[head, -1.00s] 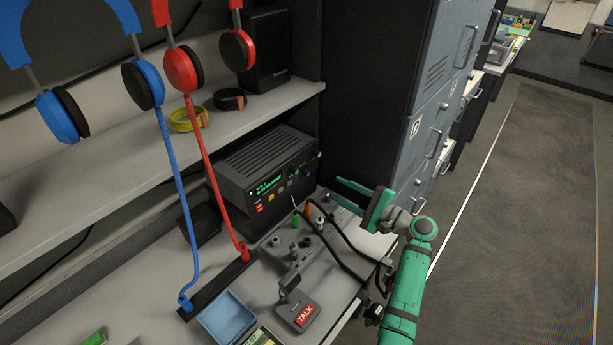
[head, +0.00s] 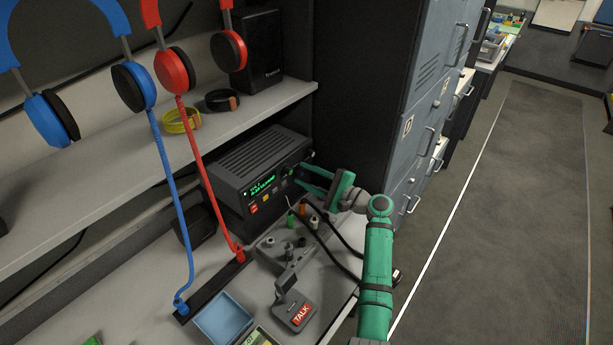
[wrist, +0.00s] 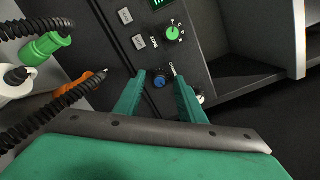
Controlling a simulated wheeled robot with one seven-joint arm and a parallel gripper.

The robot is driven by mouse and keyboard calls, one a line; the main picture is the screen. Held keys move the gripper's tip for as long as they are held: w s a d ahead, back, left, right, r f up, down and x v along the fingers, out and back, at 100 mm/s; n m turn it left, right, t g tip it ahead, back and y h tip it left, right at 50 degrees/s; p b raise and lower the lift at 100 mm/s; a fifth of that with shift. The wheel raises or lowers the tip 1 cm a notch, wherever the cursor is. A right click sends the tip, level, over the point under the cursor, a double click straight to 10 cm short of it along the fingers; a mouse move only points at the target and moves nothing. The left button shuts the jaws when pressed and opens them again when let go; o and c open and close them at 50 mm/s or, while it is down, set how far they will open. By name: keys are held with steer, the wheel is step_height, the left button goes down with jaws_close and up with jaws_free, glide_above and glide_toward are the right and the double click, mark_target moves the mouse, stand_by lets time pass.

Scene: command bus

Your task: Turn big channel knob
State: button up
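The black radio (head: 232,192) sits on the desk under the shelf, with a lit green display (head: 263,186) and small buttons on its front. In the wrist view its panel shows a green knob (wrist: 173,33) with white marks around it and a smaller blue knob (wrist: 161,82). I cannot tell for certain which is the channel knob; the green one looks bigger. My gripper (head: 303,174) is open at the right end of the radio's front. In the wrist view the fingertips (wrist: 159,76) straddle the blue knob in the picture; contact cannot be told. The green knob lies beyond them.
Black coiled cables with green and orange plugs (head: 302,209) stand below the gripper. A grey desk unit with a TALK pad (head: 301,314) and a blue tray (head: 223,318) are nearer. Headphones hang above the shelf (head: 160,157). Grey lockers (head: 433,75) rise behind; floor is clear at right.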

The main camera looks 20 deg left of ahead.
jaws_close()
steer(key=shift+n, duration=0.4)
steer(key=n, duration=0.3)
steer(key=shift+a, duration=0.1)
steer(key=n, duration=0.5)
steer(key=shift+s, duration=0.1)
steer(key=n, duration=0.4)
steer(key=shift+n+h, duration=0.3)
steer(key=shift+h, duration=0.1)
steer(key=shift+n+t, duration=0.4)
steer(key=shift+n, duration=1.4)
